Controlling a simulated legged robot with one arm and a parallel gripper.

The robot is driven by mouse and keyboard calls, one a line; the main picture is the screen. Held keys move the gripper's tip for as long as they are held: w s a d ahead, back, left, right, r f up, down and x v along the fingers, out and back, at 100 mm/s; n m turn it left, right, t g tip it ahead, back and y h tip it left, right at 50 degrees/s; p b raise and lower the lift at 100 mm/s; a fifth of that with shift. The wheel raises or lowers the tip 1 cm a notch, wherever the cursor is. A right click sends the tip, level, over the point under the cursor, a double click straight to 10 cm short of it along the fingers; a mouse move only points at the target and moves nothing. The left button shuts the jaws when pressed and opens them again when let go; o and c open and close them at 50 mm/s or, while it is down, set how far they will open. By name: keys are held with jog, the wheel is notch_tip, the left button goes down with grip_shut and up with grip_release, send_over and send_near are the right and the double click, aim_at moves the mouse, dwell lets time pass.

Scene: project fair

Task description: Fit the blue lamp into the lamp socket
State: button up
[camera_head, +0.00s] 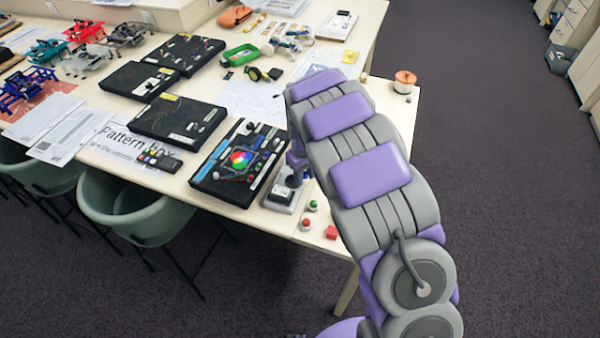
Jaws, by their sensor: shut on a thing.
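My arm reaches up from the lower right and bends down over the table. My gripper (295,172) shows only in part, as dark and purple pieces at the left edge of the arm. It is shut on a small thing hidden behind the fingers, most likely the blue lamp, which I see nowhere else. Just below it lies a pale plate with a dark block (281,195), which may be the lamp socket. I cannot tell whether the held thing touches it. A green-topped lamp (312,205) and a red-topped lamp (306,223) stand to the lower right.
A black board with a colour wheel (222,178) lies just left of my gripper. A small red block (331,232) sits near the table's front corner. More black boards (178,116) lie behind, with papers (72,127) at left. A copper-coloured spool (404,80) stands at the right edge.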

jog(key=shift+d+f, duration=0.1)
jog(key=o, duration=0.7)
jog(key=shift+a, duration=0.2)
jog(key=o, duration=0.4)
jog(key=shift+a+f, duration=0.1)
jog(key=shift+a, duration=0.7)
jog(key=shift+o, duration=0.2)
jog(key=shift+d, duration=0.6)
jog(key=shift+o, duration=1.4)
jog(key=shift+d, duration=0.25)
jog(key=shift+o, duration=0.4)
jog(key=shift+a, duration=0.6)
jog(key=shift+d, duration=0.1)
jog(key=shift+d, duration=0.2)
